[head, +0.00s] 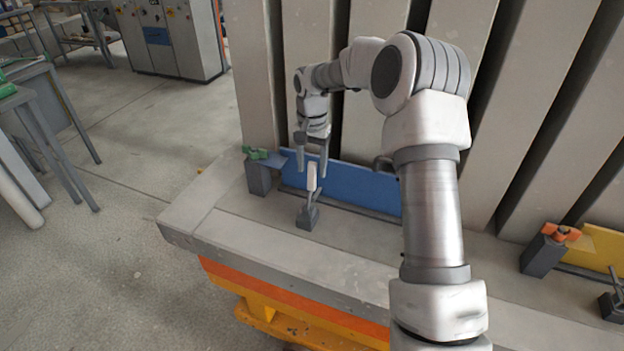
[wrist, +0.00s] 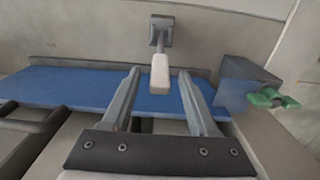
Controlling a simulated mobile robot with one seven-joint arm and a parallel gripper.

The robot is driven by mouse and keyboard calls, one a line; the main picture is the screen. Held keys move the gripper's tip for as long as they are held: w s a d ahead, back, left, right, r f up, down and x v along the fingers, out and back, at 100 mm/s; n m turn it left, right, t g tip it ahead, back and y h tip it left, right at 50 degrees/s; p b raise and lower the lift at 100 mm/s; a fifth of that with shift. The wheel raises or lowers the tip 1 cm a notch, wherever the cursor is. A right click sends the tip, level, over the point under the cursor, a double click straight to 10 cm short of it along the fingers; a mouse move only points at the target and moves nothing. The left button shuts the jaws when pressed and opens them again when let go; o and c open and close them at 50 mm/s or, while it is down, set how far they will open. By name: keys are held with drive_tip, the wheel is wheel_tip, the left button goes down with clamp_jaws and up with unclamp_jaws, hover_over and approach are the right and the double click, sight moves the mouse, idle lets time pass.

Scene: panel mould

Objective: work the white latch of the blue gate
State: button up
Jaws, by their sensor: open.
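The white latch (head: 311,177) stands up from a dark grey base (head: 307,217) in front of the blue gate (head: 350,184). In the wrist view the white latch handle (wrist: 160,74) shows between the two fingers, over the blue gate (wrist: 60,87). My gripper (head: 312,172) is open around the handle's upper end, with a gap on each side in the wrist view (wrist: 158,72). I cannot tell how deep the handle sits between the fingers. No finger visibly touches it.
A grey block with a green clamp (head: 257,154) stands at the gate's left end; the clamp also shows in the wrist view (wrist: 270,97). Tall concrete panels (head: 365,75) rise behind. A yellow gate (head: 600,244) with an orange clamp (head: 562,232) is at the right. The ledge's left front is clear.

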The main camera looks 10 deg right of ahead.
sight(312, 178)
drive_tip(key=shift+f, duration=2.35)
clamp_jaws()
